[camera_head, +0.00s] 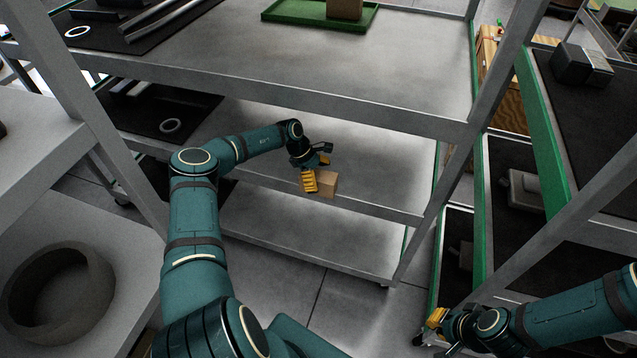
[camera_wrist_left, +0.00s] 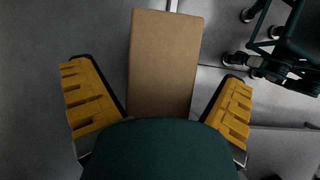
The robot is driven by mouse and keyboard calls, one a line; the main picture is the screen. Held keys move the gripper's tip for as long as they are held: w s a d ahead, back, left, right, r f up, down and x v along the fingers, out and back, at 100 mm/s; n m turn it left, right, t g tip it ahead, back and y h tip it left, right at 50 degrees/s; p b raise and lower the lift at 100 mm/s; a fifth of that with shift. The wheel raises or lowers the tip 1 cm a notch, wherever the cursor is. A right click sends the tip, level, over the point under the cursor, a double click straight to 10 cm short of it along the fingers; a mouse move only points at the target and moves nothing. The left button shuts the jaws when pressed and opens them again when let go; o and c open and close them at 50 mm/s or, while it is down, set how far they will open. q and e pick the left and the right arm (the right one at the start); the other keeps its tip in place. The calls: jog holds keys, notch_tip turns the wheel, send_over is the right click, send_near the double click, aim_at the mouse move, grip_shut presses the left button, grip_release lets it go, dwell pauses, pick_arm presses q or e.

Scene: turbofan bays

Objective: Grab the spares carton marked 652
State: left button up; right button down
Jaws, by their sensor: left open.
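A plain brown carton (camera_head: 328,184) sits at the front edge of the middle shelf of the grey rack, and no marking on it can be read. My left gripper (camera_head: 317,172) is at this carton, with its yellow fingers open. In the left wrist view the carton (camera_wrist_left: 164,55) lies between the two spread fingers, with a gap on each side. Another brown carton (camera_head: 344,8) is partly in view on the upper shelf, its number not visible. My right gripper (camera_head: 437,318) is low at the right, seen from the side, its opening unclear.
The upper shelf (camera_head: 300,70) lies above my left gripper; a green tray (camera_head: 290,12) is at its back. Black mats with dark parts lie at left. A green-framed rack (camera_head: 545,130) stands at right. A dark ring (camera_head: 60,290) rests on the lower left surface.

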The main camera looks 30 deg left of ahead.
pick_arm(q)
jog(key=shift+d+f, duration=0.25)
jog(key=shift+f, duration=0.2)
jog(key=shift+f+b, duration=0.25)
jog(key=shift+b, duration=0.2)
dwell(0.4)
jog(key=c, duration=1.4)
